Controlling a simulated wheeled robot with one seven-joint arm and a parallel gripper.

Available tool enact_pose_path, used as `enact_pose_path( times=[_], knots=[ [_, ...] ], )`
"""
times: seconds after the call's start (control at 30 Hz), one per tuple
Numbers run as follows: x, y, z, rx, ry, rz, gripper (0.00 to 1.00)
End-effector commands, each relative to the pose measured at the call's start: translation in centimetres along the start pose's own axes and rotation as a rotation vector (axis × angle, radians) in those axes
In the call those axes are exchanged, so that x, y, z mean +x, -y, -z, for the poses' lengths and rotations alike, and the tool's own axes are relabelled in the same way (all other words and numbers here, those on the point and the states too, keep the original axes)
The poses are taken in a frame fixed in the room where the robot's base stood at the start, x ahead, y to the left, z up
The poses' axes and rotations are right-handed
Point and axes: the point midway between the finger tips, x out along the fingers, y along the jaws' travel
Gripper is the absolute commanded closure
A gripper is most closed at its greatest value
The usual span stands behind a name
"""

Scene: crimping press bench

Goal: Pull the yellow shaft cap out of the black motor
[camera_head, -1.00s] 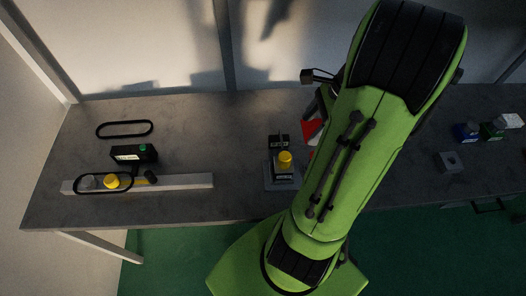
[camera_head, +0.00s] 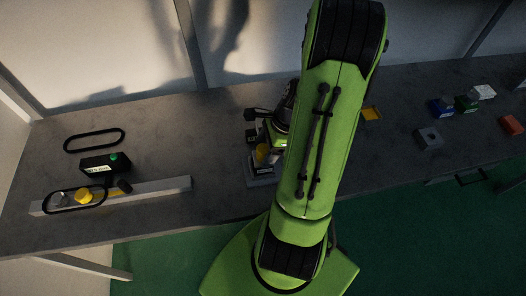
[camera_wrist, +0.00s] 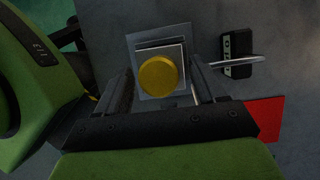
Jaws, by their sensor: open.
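The yellow shaft cap (camera_wrist: 158,76) is a round disc in the wrist view, on top of the motor, whose square top (camera_wrist: 177,53) shows around it. In the head view the cap (camera_head: 262,152) stands above the black motor (camera_head: 262,170), which sits on a grey base plate (camera_head: 261,183). My gripper (camera_wrist: 160,84) is open, with one finger on the left and one on the right of the cap and motor. Gaps show beside the cap, so it seems not gripped. In the head view my arm hides most of the gripper and its fingertips.
A small black block (camera_wrist: 237,55) with a metal rod stands right of the motor in the wrist view, near a red piece (camera_wrist: 265,118). At left are a rail (camera_head: 150,190), a black box (camera_head: 105,163) and a belt (camera_head: 95,140). A grey block (camera_head: 429,138) stands at right.

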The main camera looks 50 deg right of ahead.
Motion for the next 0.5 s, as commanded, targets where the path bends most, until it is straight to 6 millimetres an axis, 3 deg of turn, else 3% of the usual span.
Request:
enact_pose_path(
  times=[0.03,0.37,0.5],
  knots=[
    [-0.06,0.01,-0.01,0.000,0.000,0.000,0.31],
    [-0.10,0.02,-0.01,0.000,0.000,0.001,0.81],
    [-0.10,0.03,-0.02,0.000,0.000,0.001,0.85]
  ],
)
